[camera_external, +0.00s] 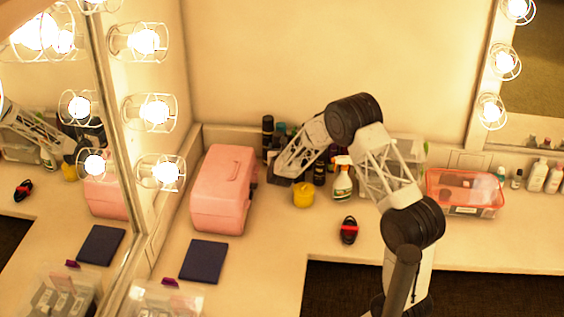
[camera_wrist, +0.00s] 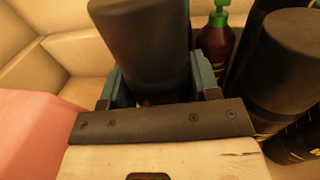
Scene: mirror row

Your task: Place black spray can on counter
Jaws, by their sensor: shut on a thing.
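A tall black spray can (camera_wrist: 143,42) stands between the two fingers of my gripper (camera_wrist: 160,82) in the wrist view. The fingers are shut on its sides. In the external view a tall black can (camera_external: 267,131), apparently the same one, is upright near the back wall, right of the pink case. My gripper (camera_external: 273,163) reaches in low there from the right, and the arm hides part of the area. The can's base is hidden, so I cannot tell whether it touches the counter (camera_external: 262,262).
The pink case (camera_external: 222,190) is close on the left. A dark bottle with a green top (camera_wrist: 216,45) and another dark can (camera_wrist: 285,70) are close on the right. A yellow jar (camera_external: 303,196), spray bottle (camera_external: 342,180) and red-black item (camera_external: 348,231) are nearby. The front counter has clear room.

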